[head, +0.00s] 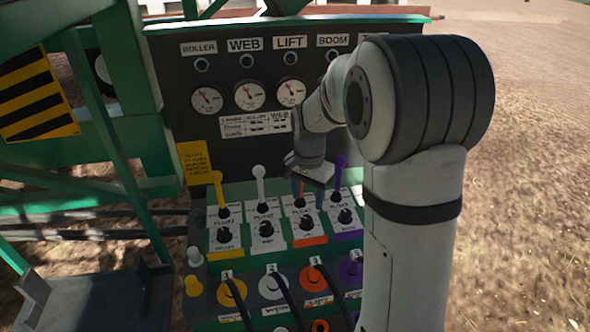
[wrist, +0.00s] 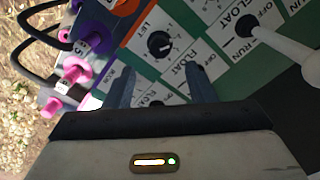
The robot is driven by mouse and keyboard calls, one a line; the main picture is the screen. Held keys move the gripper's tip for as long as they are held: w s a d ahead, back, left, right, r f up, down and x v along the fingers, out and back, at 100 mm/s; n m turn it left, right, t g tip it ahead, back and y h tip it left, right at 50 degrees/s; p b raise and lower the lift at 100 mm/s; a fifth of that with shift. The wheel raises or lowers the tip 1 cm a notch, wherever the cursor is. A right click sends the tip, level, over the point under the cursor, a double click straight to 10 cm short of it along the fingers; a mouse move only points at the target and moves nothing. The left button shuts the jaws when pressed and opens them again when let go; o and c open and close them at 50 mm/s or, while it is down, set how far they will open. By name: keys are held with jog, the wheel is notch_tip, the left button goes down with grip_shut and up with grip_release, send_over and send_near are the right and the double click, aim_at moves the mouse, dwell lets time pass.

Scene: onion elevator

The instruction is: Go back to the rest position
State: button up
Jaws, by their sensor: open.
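My gripper (head: 302,188) is low over the control panel (head: 240,240) in the head view, at the orange lever (head: 301,187). My arm and wrist partly hide that lever. In the wrist view my gripper (wrist: 161,86) shows two dark fingers spread apart, with panel labels visible between them. No held object shows between the fingers. Whether a finger touches the orange lever cannot be told. The white lever (head: 259,182) stands to the left of my gripper, and the purple lever (head: 339,174) is close on its right.
A yellow lever (head: 218,188) stands at the panel's left. Behind is an upright dark board with gauges (head: 249,95). Below the knobs are coloured couplings with black hoses (head: 285,295). A green frame (head: 110,120) is at left. Open dirt ground (head: 530,120) lies at right.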

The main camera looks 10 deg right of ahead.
jog(key=s+r+n+t, duration=0.1)
jog(key=s+r+n, duration=0.3)
jog(key=s, duration=0.7)
jog(key=s+r+n+t, duration=0.2)
jog(key=s+r+n, duration=0.2)
jog(key=s, duration=0.6)
jog(key=shift+s+n, duration=0.4)
jog(key=shift+n, duration=0.1)
dwell(0.5)
